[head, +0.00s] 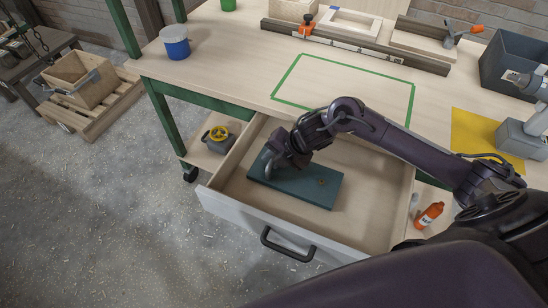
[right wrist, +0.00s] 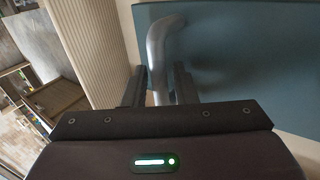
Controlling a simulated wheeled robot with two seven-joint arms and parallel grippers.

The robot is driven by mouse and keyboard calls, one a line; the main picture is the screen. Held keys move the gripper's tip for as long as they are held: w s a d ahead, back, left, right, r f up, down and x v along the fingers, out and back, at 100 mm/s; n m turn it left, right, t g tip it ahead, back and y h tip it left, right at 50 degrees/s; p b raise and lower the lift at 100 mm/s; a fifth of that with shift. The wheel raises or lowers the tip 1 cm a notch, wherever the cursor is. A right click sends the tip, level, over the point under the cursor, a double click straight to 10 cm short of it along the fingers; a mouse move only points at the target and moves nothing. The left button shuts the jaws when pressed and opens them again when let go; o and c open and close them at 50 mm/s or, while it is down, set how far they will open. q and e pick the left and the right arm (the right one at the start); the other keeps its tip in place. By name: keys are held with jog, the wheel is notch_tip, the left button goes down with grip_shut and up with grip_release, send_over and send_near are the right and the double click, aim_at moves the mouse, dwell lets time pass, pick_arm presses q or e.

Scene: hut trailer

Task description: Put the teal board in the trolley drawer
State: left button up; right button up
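The teal board (head: 300,188) lies flat-looking inside the open trolley drawer (head: 365,205), toward its left side. It has a curved grey metal handle near its left end and a small brownish round spot at its right. My right gripper (head: 272,158) reaches down over the board's left end. In the right wrist view, the handle (right wrist: 158,55) stands between the two close-set fingers (right wrist: 160,85), which appear shut on it, and the teal board (right wrist: 240,60) spreads beyond. Whether the board's underside touches the drawer floor is hidden. My left gripper is not in view.
The workbench top (head: 235,60) above the drawer carries a green outlined rectangle, a blue bucket (head: 175,42), a wooden fence and a dark grey bin (head: 510,68). An orange bottle (head: 429,215) stands right of the drawer. A wooden crate (head: 80,80) sits on a pallet at left.

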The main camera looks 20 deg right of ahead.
aim_at(295, 176)
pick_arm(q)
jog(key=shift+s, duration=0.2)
pick_arm(e)
jog(key=shift+o, duration=0.9)
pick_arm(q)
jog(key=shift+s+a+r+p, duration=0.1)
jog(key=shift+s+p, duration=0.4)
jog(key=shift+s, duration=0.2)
pick_arm(e)
jog(key=v, duration=1.2)
